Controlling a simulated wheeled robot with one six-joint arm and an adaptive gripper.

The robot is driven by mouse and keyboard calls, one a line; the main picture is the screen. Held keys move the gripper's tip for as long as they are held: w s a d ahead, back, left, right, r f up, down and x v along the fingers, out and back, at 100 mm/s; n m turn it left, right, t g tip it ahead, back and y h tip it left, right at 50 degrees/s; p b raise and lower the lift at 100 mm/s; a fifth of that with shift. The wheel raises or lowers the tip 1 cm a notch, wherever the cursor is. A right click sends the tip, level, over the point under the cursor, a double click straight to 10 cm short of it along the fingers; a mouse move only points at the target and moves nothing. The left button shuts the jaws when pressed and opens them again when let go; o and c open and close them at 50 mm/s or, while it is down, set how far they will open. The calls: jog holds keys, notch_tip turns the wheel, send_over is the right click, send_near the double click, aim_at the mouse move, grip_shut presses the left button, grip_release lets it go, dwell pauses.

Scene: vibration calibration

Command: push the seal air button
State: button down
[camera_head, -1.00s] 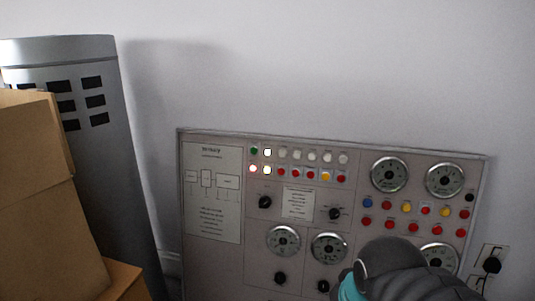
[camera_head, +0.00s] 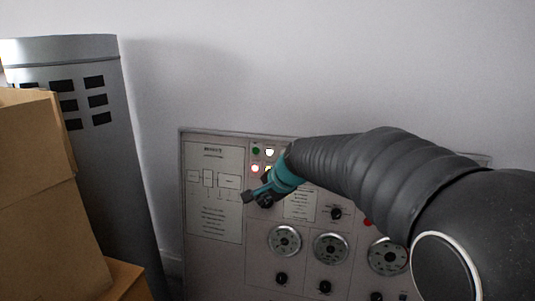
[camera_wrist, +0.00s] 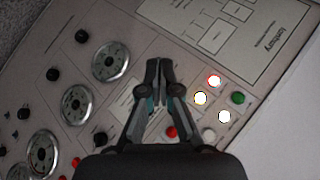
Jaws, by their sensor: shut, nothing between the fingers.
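The control panel (camera_head: 215,250) stands against the wall, with small buttons, gauges and black knobs. No label reading seal air is legible, so I cannot tell which button it is. At its upper left are a green button (camera_head: 256,150), a lit white button (camera_head: 269,153) and a lit red-rimmed button (camera_head: 255,168). My arm hides many buttons.
Cardboard boxes (camera_head: 45,220) are stacked at the left, before a grey cylinder (camera_head: 120,160) with dark slots. Gauges (camera_head: 284,240) and knobs (camera_head: 281,279) fill the lower panel. The wall above the panel is bare.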

jog(key=w+r+m+t, duration=0.3)
jog(key=w+r+m, duration=0.3)
jog(key=r+m, duration=0.1)
jog(key=shift+w+a+r+m+y, duration=0.3)
jog(key=shift+a+r+m, duration=0.1)
jog(key=shift+m, duration=0.2)
send_near(268, 153)
jog(key=shift+w+a+f, duration=1.8)
jog(key=shift+a+f, duration=0.15)
jog(key=shift+f, duration=0.1)
jog(key=shift+w, duration=0.1)
jog(key=shift+w+d, duration=0.1)
jog(key=shift+w, duration=0.2)
